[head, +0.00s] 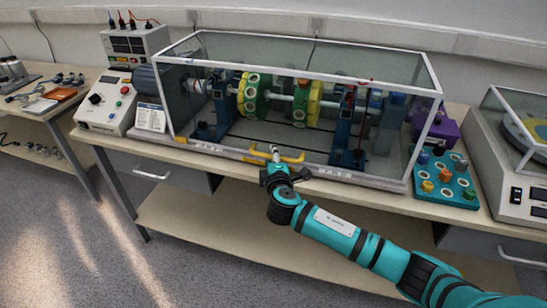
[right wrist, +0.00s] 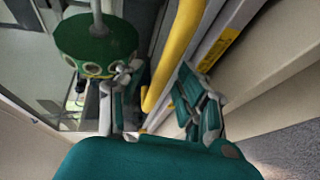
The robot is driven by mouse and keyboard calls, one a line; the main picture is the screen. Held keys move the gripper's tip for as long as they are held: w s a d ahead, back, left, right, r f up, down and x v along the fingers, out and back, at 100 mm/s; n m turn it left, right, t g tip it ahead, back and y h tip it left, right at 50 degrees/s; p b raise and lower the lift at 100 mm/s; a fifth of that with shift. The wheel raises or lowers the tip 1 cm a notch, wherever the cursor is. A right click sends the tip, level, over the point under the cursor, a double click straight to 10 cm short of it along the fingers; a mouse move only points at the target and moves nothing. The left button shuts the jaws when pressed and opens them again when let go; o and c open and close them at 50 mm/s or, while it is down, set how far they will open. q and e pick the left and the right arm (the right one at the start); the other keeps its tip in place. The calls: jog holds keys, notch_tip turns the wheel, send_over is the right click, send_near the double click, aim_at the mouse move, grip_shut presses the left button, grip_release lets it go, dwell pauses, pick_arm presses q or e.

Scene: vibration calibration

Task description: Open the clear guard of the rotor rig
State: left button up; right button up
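The clear guard (head: 310,58) is a see-through box with a light frame, and it sits down over the rotor rig. A yellow handle (head: 292,159) is at the middle of its lower front edge; it also shows in the right wrist view (right wrist: 180,45). Inside are a green rotor disc (head: 250,95) and a yellow-green one (head: 306,103) on a shaft between blue supports. My right gripper (head: 275,158) is at the handle. In the right wrist view its fingers (right wrist: 162,90) are apart, with the handle between them; contact is unclear. My left gripper is not in view.
A control box (head: 105,100) and a meter unit (head: 137,45) stand left of the guard. A teal tray with coloured knobs (head: 445,180) and another machine (head: 500,150) stand to the right. A side table (head: 50,105) with tools is at far left.

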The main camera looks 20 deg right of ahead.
jog(key=shift+w, duration=0.1)
jog(key=shift+c, duration=0.4)
grip_shut()
